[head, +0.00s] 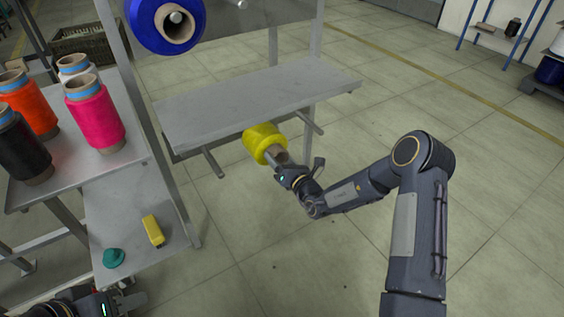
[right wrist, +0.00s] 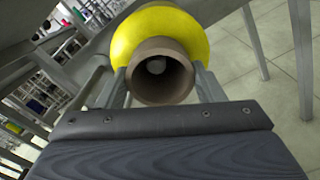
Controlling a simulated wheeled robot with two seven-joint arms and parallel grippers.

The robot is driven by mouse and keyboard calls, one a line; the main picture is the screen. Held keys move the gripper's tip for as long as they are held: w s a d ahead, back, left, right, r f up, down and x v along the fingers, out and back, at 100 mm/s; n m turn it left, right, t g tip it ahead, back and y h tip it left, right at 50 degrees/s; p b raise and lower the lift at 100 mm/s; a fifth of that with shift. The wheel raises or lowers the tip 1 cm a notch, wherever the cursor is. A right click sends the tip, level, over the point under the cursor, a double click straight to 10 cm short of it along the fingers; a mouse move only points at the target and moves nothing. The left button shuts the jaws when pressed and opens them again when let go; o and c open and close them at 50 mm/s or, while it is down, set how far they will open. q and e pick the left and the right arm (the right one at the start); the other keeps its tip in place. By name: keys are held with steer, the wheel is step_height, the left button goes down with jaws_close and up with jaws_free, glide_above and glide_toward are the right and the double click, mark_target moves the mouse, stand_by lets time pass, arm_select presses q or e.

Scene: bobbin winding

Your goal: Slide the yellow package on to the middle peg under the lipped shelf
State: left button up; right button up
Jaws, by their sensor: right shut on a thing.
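The yellow package (head: 263,141), a yarn cone on a brown tube, is under the front edge of the grey lipped shelf (head: 255,103), between the left peg (head: 213,162) and the right peg (head: 309,122). My right gripper (head: 281,163) is shut on the near end of its tube. In the right wrist view, the fingers lie on both sides of the brown tube of the yellow package (right wrist: 163,28). A round grey end, seemingly the middle peg (right wrist: 156,65), shows inside the bore; the package hides the rest. My left gripper (head: 128,299) is at the bottom left, with its finger opening unclear.
A blue package (head: 165,22) sits on a peg above the shelf. Orange, pink, black and white cones stand on the left table (head: 60,180). A yellow box-like item (head: 153,231) and a teal item (head: 114,258) lie on a lower shelf.

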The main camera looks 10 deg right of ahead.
steer(key=shift+x, duration=1.3)
steer(key=shift+r, duration=0.15)
steer(key=shift+f+b, duration=0.3)
steer(key=shift+f, duration=0.2)
